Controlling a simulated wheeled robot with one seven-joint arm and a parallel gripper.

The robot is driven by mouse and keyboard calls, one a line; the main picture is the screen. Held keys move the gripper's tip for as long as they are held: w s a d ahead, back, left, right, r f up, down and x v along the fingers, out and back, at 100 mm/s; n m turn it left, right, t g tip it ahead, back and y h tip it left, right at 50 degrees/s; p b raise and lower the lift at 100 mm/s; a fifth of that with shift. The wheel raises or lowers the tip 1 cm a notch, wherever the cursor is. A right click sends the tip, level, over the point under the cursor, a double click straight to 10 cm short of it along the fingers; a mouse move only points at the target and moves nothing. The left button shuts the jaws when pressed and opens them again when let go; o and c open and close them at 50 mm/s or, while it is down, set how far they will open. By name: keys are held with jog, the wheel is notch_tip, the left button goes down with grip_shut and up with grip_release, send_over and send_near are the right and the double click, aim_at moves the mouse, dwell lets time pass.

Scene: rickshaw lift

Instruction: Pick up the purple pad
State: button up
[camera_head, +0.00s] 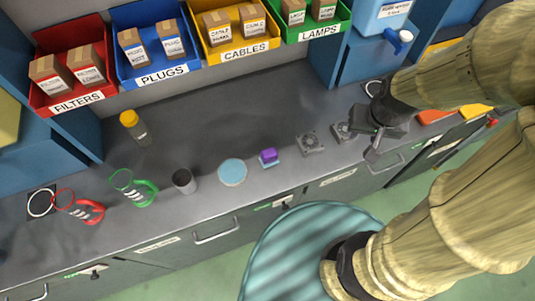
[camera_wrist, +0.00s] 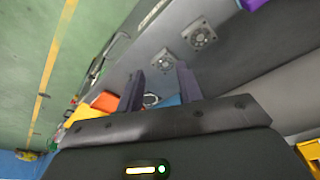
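The purple pad (camera_head: 267,154) is a small block on a light blue base (camera_head: 270,163) near the front edge of the grey counter. In the wrist view, only part of the purple pad (camera_wrist: 254,3) shows at the top right edge. My gripper (camera_head: 372,138) is over the counter, to the right of the pad and well apart from it. In the wrist view, the two fingers of my gripper (camera_wrist: 159,72) stand apart with nothing held between them.
A pale blue disc (camera_head: 232,172) and a dark cup (camera_head: 184,181) stand left of the pad. Two grey fans (camera_head: 311,143) lie between pad and gripper. Labelled bins (camera_head: 240,51) line the back. The counter behind the pad is clear.

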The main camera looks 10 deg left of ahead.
jog(key=o, duration=0.6)
jog(key=shift+w+a, duration=0.1)
jog(key=shift+a, duration=0.05)
jog(key=shift+c, duration=0.2)
jog(key=shift+o, duration=0.8)
jog(key=w+a+n, duration=0.1)
jog(key=a+n, duration=0.1)
jog(key=a, duration=0.4)
jog(key=w+a+f+n+g+b, duration=0.1)
jog(key=w+a, duration=0.1)
jog(key=a, duration=0.4)
jog(key=shift+f+n+b, duration=0.3)
jog(key=shift+n, duration=0.1)
jog(key=n+g, duration=0.2)
jog(key=n, duration=0.1)
send_over(271, 151)
jog(key=shift+w+f+b, duration=0.1)
jog(key=shift+f+b, duration=0.3)
jog(key=shift+f, duration=0.05)
notch_tip(271, 151, down, 12)
jog(key=shift+f+p, duration=0.1)
jog(key=shift+p, duration=0.8)
jog(key=shift+f, duration=0.1)
